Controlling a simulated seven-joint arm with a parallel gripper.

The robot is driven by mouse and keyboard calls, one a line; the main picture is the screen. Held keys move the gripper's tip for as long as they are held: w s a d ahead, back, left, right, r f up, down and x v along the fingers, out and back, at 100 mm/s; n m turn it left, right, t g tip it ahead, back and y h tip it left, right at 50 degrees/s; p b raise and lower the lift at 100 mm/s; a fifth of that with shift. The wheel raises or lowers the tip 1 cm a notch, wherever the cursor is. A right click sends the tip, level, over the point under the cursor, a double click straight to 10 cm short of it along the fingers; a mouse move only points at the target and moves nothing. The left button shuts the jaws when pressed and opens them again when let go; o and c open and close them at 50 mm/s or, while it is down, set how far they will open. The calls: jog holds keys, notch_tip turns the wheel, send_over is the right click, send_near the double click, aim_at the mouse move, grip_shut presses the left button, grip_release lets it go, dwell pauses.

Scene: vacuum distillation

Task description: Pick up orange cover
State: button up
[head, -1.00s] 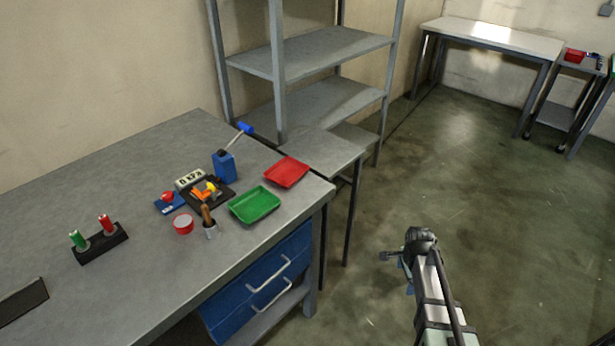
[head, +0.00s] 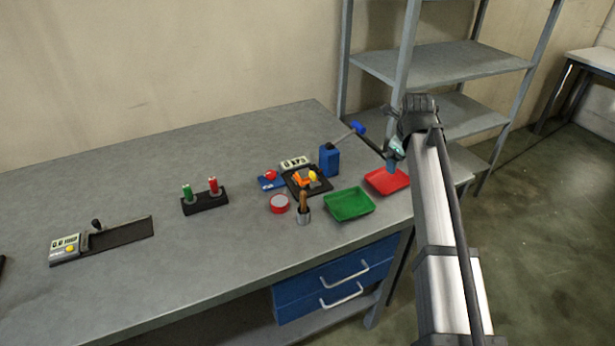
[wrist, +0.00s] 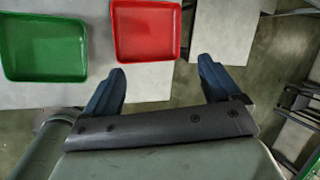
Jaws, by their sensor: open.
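The orange cover (head: 301,180) appears as a small orange shape on a black square device on the workbench, beside a yellow part (head: 312,176). Its exact outline is too small to tell. My gripper (head: 392,157) is above the red tray area at the bench's right end, to the right of the orange piece and apart from it. In the wrist view my gripper (wrist: 162,84) has its two blue fingers spread wide with nothing between them. The orange cover is not in the wrist view.
A green tray (head: 349,204) and red tray (head: 386,181) lie right of the device. A blue bottle (head: 329,160), red round container (head: 279,204), brush in a cup (head: 303,216) and rack with green and red pieces (head: 205,203) stand nearby. Shelving (head: 440,68) rises behind.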

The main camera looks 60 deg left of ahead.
jog(key=s+a+r, duration=0.4)
jog(key=s+a, duration=0.2)
jog(key=a, duration=0.1)
jog(key=g+h, duration=0.3)
jog(key=h, duration=0.1)
send_over(305, 173)
jog(key=shift+n, duration=0.4)
jog(key=f, duration=0.8)
jog(key=shift+w+d, duration=0.1)
jog(key=shift+d, duration=0.2)
jog(key=shift+a+f, duration=0.15)
jog(key=shift+f, duration=1.35)
jog(key=shift+a+f, duration=0.15)
jog(key=shift+f, duration=1.35)
jog(key=c, duration=1.3)
